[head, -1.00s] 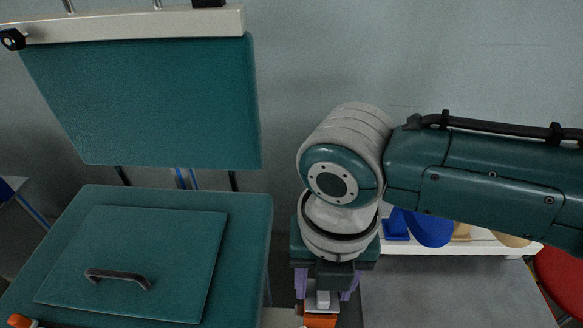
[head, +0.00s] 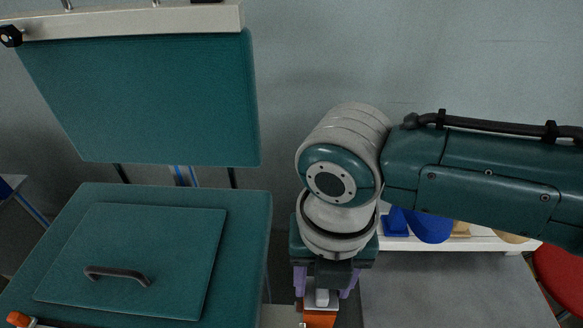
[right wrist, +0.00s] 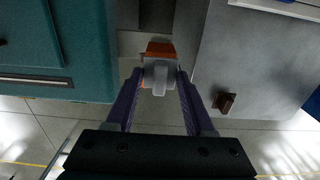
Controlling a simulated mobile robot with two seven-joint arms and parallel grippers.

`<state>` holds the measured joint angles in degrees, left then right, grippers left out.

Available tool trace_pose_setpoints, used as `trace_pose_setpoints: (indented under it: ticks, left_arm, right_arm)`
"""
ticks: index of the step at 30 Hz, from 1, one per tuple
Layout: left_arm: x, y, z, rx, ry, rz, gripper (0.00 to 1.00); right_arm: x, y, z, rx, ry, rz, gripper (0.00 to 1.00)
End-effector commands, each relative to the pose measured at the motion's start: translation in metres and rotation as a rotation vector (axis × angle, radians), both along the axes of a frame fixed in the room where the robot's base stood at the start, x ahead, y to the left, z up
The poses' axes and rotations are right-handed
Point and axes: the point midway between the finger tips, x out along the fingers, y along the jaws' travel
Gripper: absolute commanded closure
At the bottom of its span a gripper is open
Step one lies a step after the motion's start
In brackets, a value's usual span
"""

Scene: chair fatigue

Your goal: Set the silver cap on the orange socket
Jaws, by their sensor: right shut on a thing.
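The silver cap (head: 322,297) is between the purple fingers of my right gripper (head: 325,290), which is shut on it. In the right wrist view the cap (right wrist: 158,74) is a pale grey piece between the fingertips (right wrist: 160,78). The orange socket (head: 320,319) shows just below the cap in the head view, cut off by the lower edge. In the right wrist view the orange socket (right wrist: 160,48) shows right behind the cap and is partly hidden by it. I cannot tell whether cap and socket touch. My left gripper is not in view.
A teal cabinet (head: 240,225) with a handled panel stands on the left, under a hanging teal panel (head: 150,105). A grey surface (head: 440,290) lies on the right, with a white shelf (head: 400,244) of blue and tan items behind. A red round seat (head: 562,275) is far right.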

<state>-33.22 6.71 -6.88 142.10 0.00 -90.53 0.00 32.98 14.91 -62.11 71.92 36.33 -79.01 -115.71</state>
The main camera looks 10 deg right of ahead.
Motion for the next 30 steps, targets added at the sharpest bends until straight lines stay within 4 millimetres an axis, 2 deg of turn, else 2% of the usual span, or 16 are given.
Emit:
trace_pose_setpoints:
  ticks: [21, 22, 30]
  left_arm:
    - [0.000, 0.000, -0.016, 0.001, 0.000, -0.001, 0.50]
    - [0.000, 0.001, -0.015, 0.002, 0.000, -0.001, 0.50]
    - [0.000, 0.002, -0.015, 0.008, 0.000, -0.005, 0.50]
  right_arm:
    - [0.000, 0.000, -0.019, 0.000, 0.000, 0.000, 0.95]
    - [0.000, 0.000, -0.018, 0.000, 0.000, 0.000, 0.43]
    - [0.000, 0.000, -0.018, 0.000, 0.000, 0.000, 0.13]
